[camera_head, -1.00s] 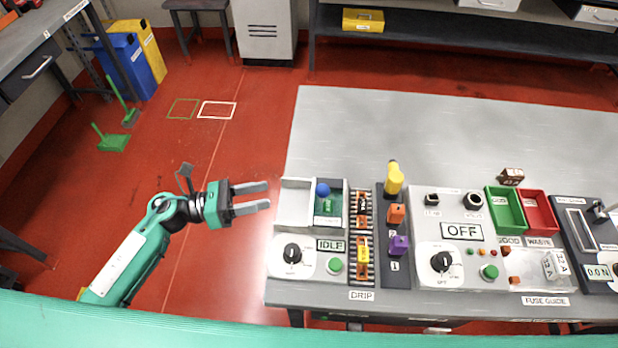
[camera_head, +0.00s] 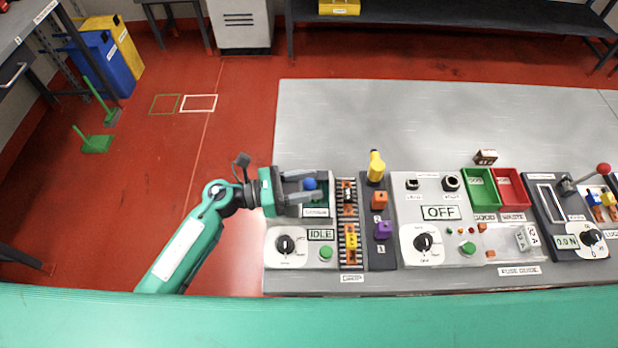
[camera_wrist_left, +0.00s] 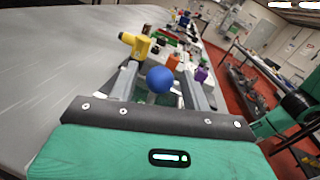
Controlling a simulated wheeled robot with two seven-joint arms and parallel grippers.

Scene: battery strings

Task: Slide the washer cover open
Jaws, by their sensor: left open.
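The washer station shows in the head view as a shallow grey box (camera_head: 316,212) behind the IDLE panel, with a dark green section on its right. A blue ball-shaped knob (camera_head: 310,184) stands at that section; it also shows in the left wrist view (camera_wrist_left: 160,79). I cannot tell the cover's edges, as my gripper hides much of the box. My left gripper (camera_head: 325,188) is open above the box, coming from the left. Its two fingers lie on either side of the knob; contact is not clear. My right gripper is not in view.
The IDLE panel has a black dial (camera_head: 286,244) and a green button (camera_head: 326,253). To the right are a striped strip (camera_head: 348,265), a yellow bottle-like thing (camera_head: 376,166), orange and purple blocks, and an OFF panel (camera_head: 440,213). The table behind (camera_head: 400,115) is clear.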

